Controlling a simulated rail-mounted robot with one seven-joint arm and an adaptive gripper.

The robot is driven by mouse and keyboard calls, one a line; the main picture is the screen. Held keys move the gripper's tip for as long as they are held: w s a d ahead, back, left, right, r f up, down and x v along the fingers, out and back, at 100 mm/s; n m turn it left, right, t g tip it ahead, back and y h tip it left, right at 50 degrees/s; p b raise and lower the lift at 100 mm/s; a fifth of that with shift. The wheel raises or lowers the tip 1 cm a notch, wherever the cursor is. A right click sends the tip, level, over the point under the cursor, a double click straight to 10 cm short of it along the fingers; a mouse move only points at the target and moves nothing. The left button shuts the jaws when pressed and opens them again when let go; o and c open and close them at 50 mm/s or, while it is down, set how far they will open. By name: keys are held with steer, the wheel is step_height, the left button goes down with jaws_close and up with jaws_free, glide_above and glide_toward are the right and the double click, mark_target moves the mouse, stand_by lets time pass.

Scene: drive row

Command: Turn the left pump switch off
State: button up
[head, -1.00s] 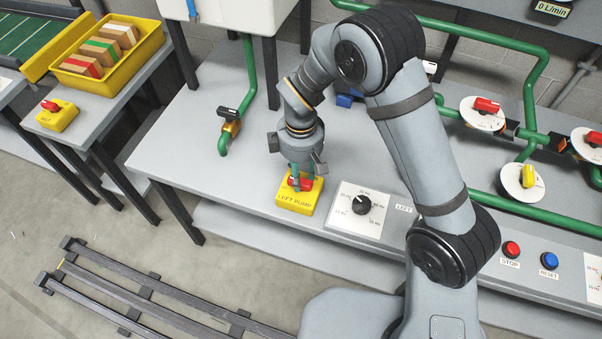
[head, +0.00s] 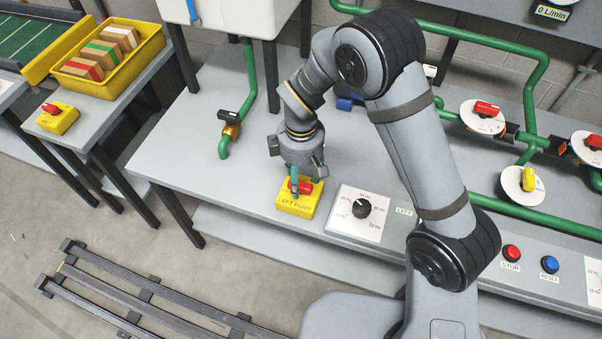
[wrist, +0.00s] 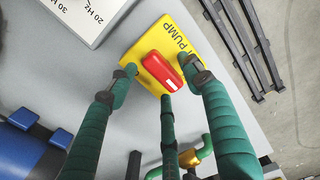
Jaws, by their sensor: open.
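The left pump switch is a yellow box (head: 291,207) lettered LEFT PUMP with a red handle (head: 303,187), at the bench's front edge in the head view. In the wrist view the yellow box (wrist: 178,38) fills the upper middle. Its red handle (wrist: 160,72) lies slanted, with a white mark near its lower end. My gripper (head: 301,188) points down over the switch. In the wrist view its green fingers (wrist: 160,76) are spread around the handle, one on the left, one on the right and one below. They look close to it; contact cannot be told.
A dial panel (head: 347,228) sits just right of the switch. Green pipes with valves (head: 483,117) and red and blue buttons (head: 511,253) are farther right. A yellow box with a red handle (head: 57,118) sits on the left table. Rails (head: 140,300) lie on the floor.

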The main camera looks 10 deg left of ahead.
mark_target(301, 181)
step_height(301, 181, up, 12)
stand_by(0.5)
steer(key=shift+f, duration=0.1)
step_height(301, 181, down, 12)
steer(key=shift+f, duration=0.1)
steer(key=shift+m, duration=0.3)
stand_by(0.4)
steer(key=shift+r, duration=0.2)
